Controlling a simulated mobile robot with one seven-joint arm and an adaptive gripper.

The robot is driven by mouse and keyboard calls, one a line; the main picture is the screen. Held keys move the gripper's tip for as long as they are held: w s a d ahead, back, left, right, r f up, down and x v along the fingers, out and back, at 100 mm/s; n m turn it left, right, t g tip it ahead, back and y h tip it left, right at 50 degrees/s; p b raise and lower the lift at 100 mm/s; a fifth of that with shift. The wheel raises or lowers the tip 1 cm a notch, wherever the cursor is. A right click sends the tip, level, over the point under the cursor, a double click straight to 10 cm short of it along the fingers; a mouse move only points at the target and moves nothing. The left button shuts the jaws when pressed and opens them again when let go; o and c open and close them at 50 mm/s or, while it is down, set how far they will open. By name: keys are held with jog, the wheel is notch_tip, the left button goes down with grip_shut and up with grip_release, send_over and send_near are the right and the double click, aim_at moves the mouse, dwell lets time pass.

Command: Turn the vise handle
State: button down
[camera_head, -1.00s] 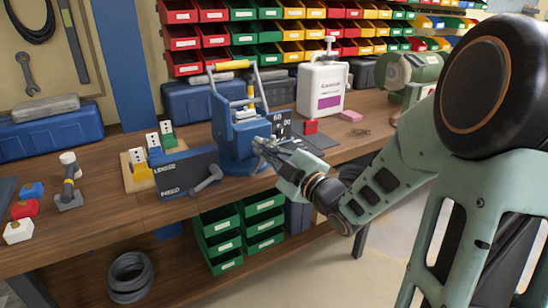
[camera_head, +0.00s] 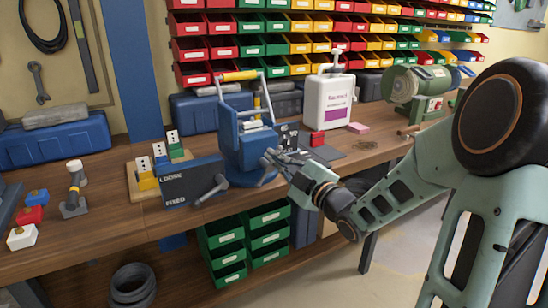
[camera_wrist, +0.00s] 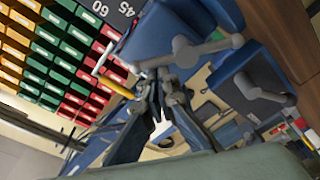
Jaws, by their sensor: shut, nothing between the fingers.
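The blue vise (camera_head: 246,151) stands on the workbench near its front edge, with a yellow-topped frame above it. My gripper (camera_head: 268,160) is at the vise's front right side, fingers pointing left toward it. It hides that part of the vise. In the wrist view, a grey bar handle with rounded ends (camera_wrist: 197,50) crosses the vise's blue body, just above and right of my shut, empty fingers (camera_wrist: 164,84). Whether they touch the handle I cannot tell.
A dark panel marked LOOSE and FIXED (camera_head: 180,181) with its own grey lever (camera_head: 212,190) stands left of the vise. Green bins (camera_head: 221,250) sit below the bench.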

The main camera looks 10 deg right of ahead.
jog(key=shift+w+d+m, duration=0.1)
jog(key=shift+d+m, duration=0.15)
jog(key=shift+m, duration=0.65)
jog(key=m, duration=0.3)
jog(key=d+f+m+t+h, duration=0.1)
jog(key=m, duration=0.2)
jog(key=d+f+m, duration=0.1)
jog(key=m, duration=0.2)
jog(key=shift+w+d+f+m+h+p, duration=0.1)
jog(key=shift+w+d+m+h+p, duration=0.05)
jog(key=shift+w+m+h+p, duration=0.2)
jog(key=shift+f, duration=0.1)
dwell(0.3)
